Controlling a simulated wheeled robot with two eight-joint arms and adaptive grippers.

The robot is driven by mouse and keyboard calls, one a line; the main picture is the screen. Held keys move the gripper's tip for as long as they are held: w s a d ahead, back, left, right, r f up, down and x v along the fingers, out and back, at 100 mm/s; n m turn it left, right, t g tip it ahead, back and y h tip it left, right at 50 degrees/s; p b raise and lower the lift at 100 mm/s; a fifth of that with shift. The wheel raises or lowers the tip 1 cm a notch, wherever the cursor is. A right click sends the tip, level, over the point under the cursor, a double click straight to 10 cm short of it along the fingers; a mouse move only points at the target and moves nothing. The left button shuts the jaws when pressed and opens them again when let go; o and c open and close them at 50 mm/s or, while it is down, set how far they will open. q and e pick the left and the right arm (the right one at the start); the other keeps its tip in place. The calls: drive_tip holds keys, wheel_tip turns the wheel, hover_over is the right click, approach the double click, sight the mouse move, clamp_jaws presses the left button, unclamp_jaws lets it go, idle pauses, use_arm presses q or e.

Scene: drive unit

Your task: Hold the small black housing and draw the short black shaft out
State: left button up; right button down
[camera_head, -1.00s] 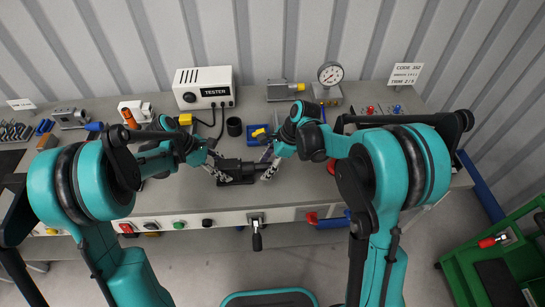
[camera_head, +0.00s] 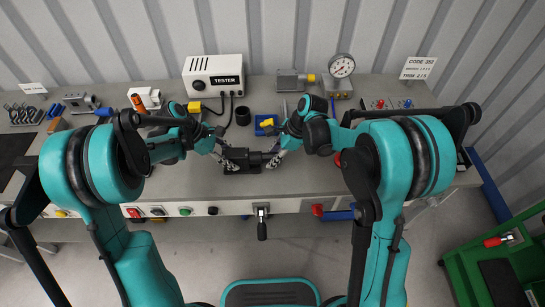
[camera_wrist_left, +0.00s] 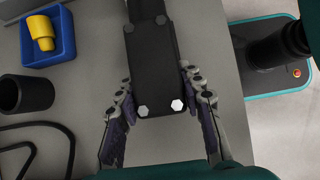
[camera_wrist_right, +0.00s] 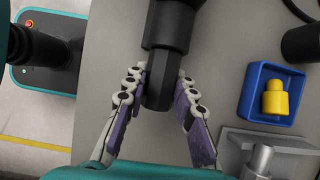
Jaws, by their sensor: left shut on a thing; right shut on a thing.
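The small black housing (camera_head: 241,163) lies on the grey bench near its front edge. My left gripper (camera_head: 224,158) is shut on its left end; in the left wrist view a finger lies along each side of the housing (camera_wrist_left: 158,75), below two bolt heads. The short black shaft (camera_head: 268,158) sticks out of the housing's right side. My right gripper (camera_head: 275,161) is shut on it; in the right wrist view its fingers flank the shaft's end (camera_wrist_right: 158,88). The shaft still meets the wider black collar (camera_wrist_right: 170,25); its inner part is hidden.
A blue tray (camera_head: 257,127) with a yellow part and a black cup (camera_head: 243,116) stand just behind. The tester box (camera_head: 213,75) and gauge (camera_head: 342,66) are at the back. A black-handled lever (camera_head: 262,228) hangs at the bench front. A green cart (camera_head: 470,270) stands right.

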drive_tip(key=shift+d, duration=0.2)
idle(0.5)
drive_tip(key=shift+d, duration=2.3)
drive_tip(key=shift+r, duration=3)
use_arm(q)
drive_tip(key=o, duration=1.3)
drive_tip(key=shift+r, duration=0.1)
